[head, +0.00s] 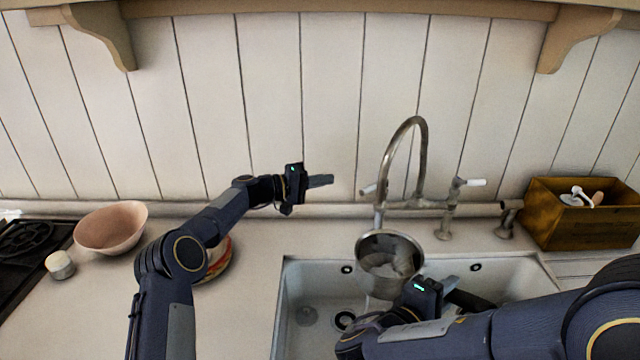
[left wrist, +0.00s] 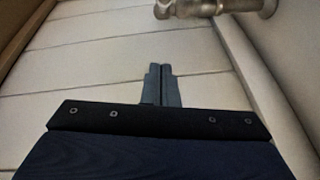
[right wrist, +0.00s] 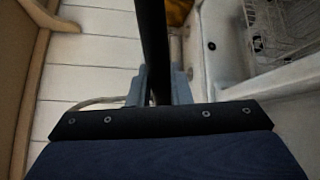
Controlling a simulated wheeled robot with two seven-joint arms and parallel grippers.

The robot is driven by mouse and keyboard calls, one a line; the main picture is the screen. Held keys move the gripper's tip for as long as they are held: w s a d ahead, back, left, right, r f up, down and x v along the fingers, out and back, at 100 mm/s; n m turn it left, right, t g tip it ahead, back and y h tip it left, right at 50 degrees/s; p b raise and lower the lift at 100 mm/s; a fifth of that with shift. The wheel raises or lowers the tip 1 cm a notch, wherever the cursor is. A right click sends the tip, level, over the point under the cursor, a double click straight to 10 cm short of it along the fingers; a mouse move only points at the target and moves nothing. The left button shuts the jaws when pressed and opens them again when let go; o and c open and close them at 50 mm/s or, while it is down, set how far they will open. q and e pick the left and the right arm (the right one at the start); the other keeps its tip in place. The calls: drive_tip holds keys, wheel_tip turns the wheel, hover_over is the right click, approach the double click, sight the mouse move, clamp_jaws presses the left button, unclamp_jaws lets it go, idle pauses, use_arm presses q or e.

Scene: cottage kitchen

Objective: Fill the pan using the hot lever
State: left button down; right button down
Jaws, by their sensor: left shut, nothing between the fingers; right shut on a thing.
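The metal pan (head: 377,280) is under the spout of the gooseneck tap (head: 424,145), above the sink. I cannot tell whether water is in it or running. My right gripper (head: 446,286) is shut on its black handle (head: 470,300), which also shows between the fingers in the right wrist view (right wrist: 152,40). The tap has a left lever (head: 369,189) and a right lever (head: 474,182) with white ends; no hot marking is legible. My left gripper (head: 326,181) is shut and empty, left of the left lever and apart from it. The left wrist view shows its closed fingers (left wrist: 162,86) and a metal tap part (left wrist: 212,7).
The white sink (head: 300,275) lies below the pan. A wooden box (head: 585,228) with utensils stands right of the tap. A pink bowl (head: 110,228), a small jar (head: 60,265) and a plate (head: 218,262) are left. A plank wall (head: 270,100) rises behind.

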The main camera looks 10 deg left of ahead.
sight(363, 194)
use_arm(q)
drive_tip(key=d+f, duration=0.1)
drive_tip(key=d, duration=0.7)
drive_tip(key=shift+w, duration=0.15)
idle(0.3)
drive_tip(key=shift+s+d, duration=0.25)
drive_tip(key=shift+s, duration=0.2)
idle(0.4)
drive_tip(key=shift+s+d, duration=1.25)
drive_tip(key=shift+d, duration=0.1)
